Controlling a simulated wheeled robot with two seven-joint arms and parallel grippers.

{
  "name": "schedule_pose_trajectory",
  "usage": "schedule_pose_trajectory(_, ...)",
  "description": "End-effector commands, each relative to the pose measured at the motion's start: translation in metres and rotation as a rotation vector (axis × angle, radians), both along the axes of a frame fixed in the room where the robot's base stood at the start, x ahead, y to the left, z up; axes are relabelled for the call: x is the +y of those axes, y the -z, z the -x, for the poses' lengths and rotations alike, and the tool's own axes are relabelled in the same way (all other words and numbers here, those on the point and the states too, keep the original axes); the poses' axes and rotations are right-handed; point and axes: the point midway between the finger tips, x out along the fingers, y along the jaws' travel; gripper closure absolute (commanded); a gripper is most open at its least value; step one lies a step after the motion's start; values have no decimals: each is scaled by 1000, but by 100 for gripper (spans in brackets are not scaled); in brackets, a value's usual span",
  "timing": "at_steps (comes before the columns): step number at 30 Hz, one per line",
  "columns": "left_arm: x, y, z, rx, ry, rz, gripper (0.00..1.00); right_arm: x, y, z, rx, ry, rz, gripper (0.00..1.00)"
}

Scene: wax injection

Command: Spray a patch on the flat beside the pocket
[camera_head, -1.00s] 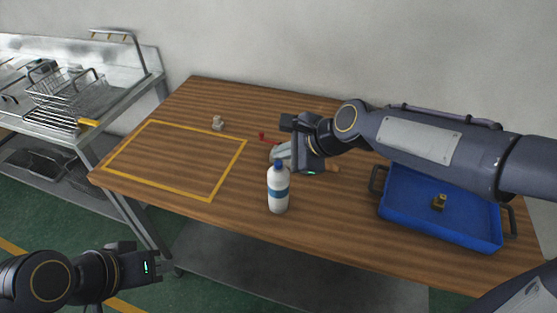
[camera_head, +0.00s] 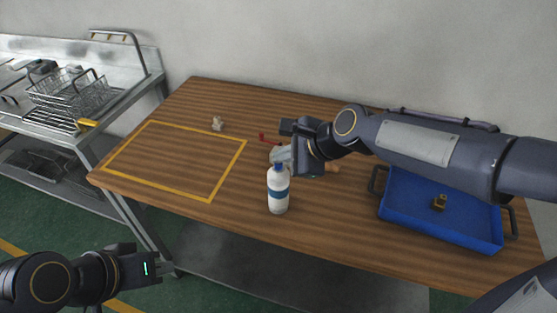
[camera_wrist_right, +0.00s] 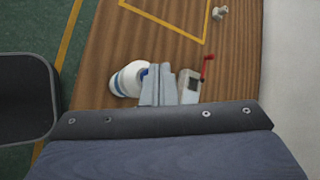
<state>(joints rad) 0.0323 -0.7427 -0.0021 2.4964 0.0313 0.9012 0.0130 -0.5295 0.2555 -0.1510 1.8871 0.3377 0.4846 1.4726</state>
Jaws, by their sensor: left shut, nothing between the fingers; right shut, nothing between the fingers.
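A white bottle (camera_head: 278,196) with a blue cap and blue band stands upright on the wooden table; it also shows in the right wrist view (camera_wrist_right: 126,80). My right gripper (camera_head: 280,155) is shut and empty, just behind the bottle's cap; its fingers (camera_wrist_right: 158,84) lie between the bottle and a pale grey block with a dark face (camera_wrist_right: 189,86) in the wrist view. A red handle (camera_head: 268,138) sticks out by the block. The block is mostly hidden by the gripper in the head view, and no pocket can be made out. My left gripper (camera_head: 160,268) is shut and empty, off the table's front left.
A yellow outlined rectangle (camera_head: 228,174) on the table's left is empty. A small pale part (camera_head: 217,124) sits behind it. A blue tray (camera_head: 410,222) with a small brass-coloured piece (camera_head: 440,203) stands at right. A metal rack with wire baskets (camera_head: 85,95) is at far left.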

Motion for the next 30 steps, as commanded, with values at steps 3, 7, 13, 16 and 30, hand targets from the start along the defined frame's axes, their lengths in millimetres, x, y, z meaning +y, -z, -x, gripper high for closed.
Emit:
schedule_pose_trajectory(3, 0, -8, 0, 0, 0, 0, 100, 0, -6, 0, 2, -1, 1, 100)
schedule_pose_trajectory(7, 0, -13, 0, 0, 0, 0, 100, 0, -10, 0, 1, -1, 0, 100)
schedule_pose_trajectory(13, 0, -12, 0, 0, 0, 0, 100, 0, -9, 0, 1, -1, 0, 100)
schedule_pose_trajectory(16, 0, -13, 0, 0, 0, 0, 100, 0, -10, 0, 1, -1, 0, 100)
schedule_pose_trajectory(30, 0, -54, 0, 0, 0, 0, 100, 0, -48, 0, 1, 1, 0, 100)
